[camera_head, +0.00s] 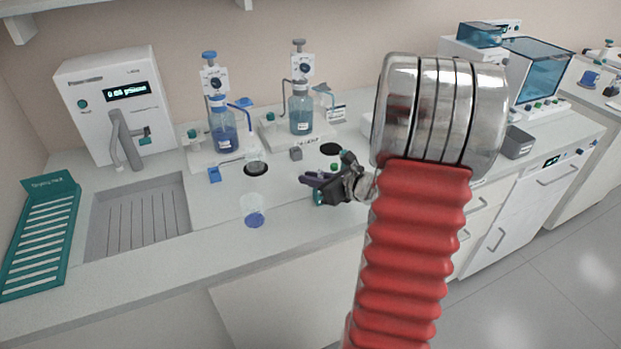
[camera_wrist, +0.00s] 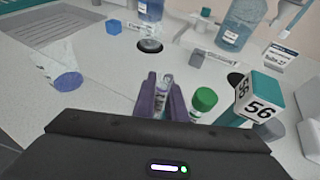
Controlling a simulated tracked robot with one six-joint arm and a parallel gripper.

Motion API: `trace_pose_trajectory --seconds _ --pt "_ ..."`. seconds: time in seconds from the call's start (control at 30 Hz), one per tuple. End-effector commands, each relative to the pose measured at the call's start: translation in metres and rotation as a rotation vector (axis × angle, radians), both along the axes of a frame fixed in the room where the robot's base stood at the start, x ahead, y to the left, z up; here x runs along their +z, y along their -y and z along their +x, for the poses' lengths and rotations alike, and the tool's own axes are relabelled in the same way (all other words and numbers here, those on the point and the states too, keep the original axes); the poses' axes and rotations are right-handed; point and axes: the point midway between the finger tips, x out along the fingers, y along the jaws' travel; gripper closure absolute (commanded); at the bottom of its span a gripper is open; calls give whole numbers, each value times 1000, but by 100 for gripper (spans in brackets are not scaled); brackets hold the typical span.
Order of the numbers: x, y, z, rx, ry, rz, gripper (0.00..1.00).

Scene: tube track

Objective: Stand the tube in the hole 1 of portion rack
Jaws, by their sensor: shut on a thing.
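In the wrist view my gripper (camera_wrist: 164,94) has its purple fingers shut on a clear tube (camera_wrist: 167,80) with a pale label. The tube's open top shows between the fingertips, and its lower part is hidden by the fingers. In the head view my gripper (camera_head: 318,183) is over the counter, reaching left from behind my red arm. The tube is too small to make out there. I cannot pick out the portion rack or its hole 1 for certain in either view.
A green-capped tube (camera_wrist: 205,99) and a white-and-teal block marked 56 (camera_wrist: 259,98) are close right of my gripper. A beaker with blue liquid (camera_head: 253,212) stands left. Dispenser bottles (camera_head: 223,137) stand behind. The sink (camera_head: 140,218) and teal drying rack (camera_head: 62,190) are farther left.

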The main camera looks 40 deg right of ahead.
Motion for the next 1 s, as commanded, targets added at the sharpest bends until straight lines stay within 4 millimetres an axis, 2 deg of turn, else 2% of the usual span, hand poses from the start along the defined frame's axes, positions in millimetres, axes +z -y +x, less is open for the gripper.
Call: trace_pose_trajectory --seconds 0.07,0.1,0.4,1.0 --pt "0 0 0 0 0 0 100" --pt "0 0 0 0 0 0 87" --pt "0 0 0 0 0 0 67" --pt "1 1 -2 -1 0 0 67"
